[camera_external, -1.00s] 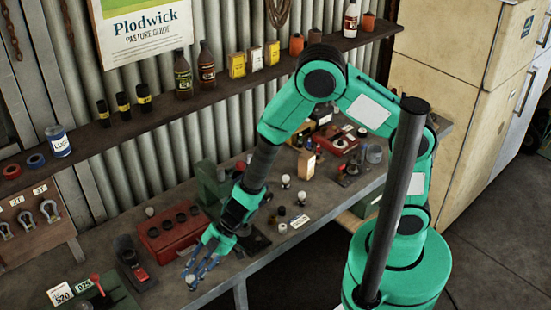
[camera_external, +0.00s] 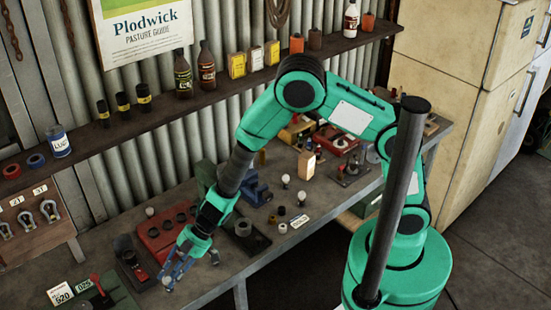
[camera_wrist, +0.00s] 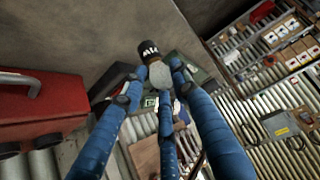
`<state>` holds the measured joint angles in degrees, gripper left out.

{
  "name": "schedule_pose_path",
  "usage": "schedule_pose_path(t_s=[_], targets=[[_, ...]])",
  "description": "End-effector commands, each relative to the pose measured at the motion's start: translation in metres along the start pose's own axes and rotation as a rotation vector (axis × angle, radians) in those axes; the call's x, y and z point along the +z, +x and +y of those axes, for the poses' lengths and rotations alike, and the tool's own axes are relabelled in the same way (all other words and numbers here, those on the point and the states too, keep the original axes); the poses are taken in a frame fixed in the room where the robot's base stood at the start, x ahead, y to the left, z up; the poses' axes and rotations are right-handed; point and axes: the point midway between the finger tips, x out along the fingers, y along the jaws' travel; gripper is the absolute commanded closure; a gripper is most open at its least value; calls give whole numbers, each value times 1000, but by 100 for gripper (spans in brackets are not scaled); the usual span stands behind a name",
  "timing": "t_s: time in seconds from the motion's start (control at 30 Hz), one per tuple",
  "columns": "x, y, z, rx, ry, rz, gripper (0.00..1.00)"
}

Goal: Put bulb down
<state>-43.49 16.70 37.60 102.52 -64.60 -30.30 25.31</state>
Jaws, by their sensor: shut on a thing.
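My gripper (camera_external: 176,270) has blue fingers and hangs over the front left part of the workbench (camera_external: 210,290). Its fingers are shut around a bulb (camera_external: 167,281), which shows as a small pale spot at their tips. In the wrist view the fingers (camera_wrist: 160,95) close around the bulb's pale round end (camera_wrist: 160,75). A black part with pale lettering lies just beyond it. I cannot tell whether the bulb touches the bench. Two other white bulbs (camera_external: 285,180) (camera_external: 302,197) stand on the bench to the right.
A red case with dark round holes (camera_external: 158,246) lies just behind my gripper. A black and red item (camera_external: 130,262) stands to its left, near number cards (camera_external: 60,294). A green machine (camera_external: 206,175) and a blue vise (camera_external: 256,189) stand behind right. The bench's front edge is close.

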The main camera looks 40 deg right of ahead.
Motion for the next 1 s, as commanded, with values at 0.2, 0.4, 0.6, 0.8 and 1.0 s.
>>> schedule_pose_path(t_s=[0.2,0.4,0.6,0.8,1.0], targets=[[17,17,-2,-1,1,-1,97],[23,23,-2,0,1,0,97],[23,23,-2,0,1,0,97],[25,24,-2,0,1,-1,63],[25,24,-2,0,0,0,52]])
